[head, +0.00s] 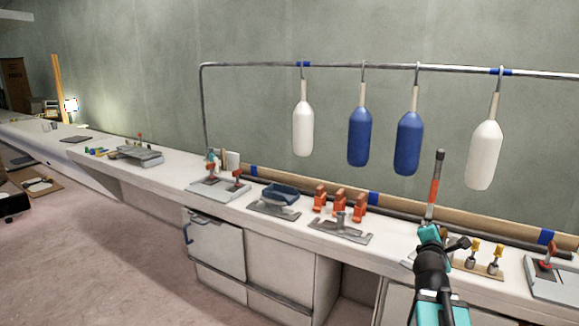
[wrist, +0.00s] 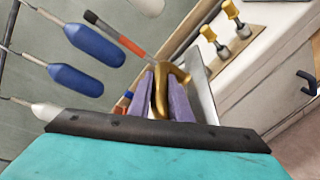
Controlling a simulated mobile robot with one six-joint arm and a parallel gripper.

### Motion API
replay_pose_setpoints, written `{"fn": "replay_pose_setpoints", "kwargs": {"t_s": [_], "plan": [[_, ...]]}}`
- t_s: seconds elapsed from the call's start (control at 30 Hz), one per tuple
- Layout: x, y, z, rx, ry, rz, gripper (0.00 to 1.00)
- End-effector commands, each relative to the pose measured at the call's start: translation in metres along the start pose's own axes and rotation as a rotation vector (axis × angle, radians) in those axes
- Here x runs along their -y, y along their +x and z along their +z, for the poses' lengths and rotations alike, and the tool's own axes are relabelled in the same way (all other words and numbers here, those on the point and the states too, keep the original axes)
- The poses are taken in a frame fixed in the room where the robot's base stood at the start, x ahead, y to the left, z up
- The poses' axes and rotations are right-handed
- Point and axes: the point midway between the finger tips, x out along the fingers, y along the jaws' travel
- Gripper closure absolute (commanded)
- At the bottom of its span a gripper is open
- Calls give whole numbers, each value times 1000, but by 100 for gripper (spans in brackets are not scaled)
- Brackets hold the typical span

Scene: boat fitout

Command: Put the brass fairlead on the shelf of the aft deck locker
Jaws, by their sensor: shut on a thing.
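In the wrist view my gripper (wrist: 162,100) has its two purple fingers closed on a brass fairlead (wrist: 161,88). Its curved golden horns stick out beyond the fingertips. In the head view my teal and black wrist (head: 433,275) is above the right part of the bench, and the fingers and the fairlead are hidden or too small to tell. A white locker with a blue handle (head: 217,248) is under the bench at left of centre; I cannot tell whether it is the aft deck locker. No locker shelf can be made out.
White and blue fenders (head: 359,137) hang from a rail above the bench (head: 175,174). Orange clamps (head: 339,203), a blue tray (head: 281,193) and yellow-handled tools (head: 472,253) stand on it. An orange-and-black stick (head: 435,180) rises beside my wrist. The floor (head: 90,265) at left is mostly clear.

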Motion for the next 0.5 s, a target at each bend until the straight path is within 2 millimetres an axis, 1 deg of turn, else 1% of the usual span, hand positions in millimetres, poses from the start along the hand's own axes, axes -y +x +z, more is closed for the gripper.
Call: {"fn": "replay_pose_setpoints", "kwargs": {"t_s": [0.03, 0.1, 0.27, 0.3, 0.5], "plan": [[-1, 0, -20, -27, -7, 21, 100], [-6, -3, -42, -63, -15, 44, 100], [-17, -11, -90, -143, -37, 96, 100], [-20, -14, -102, -163, -43, 109, 100], [-33, -30, -161, -258, -66, 172, 100]]}}
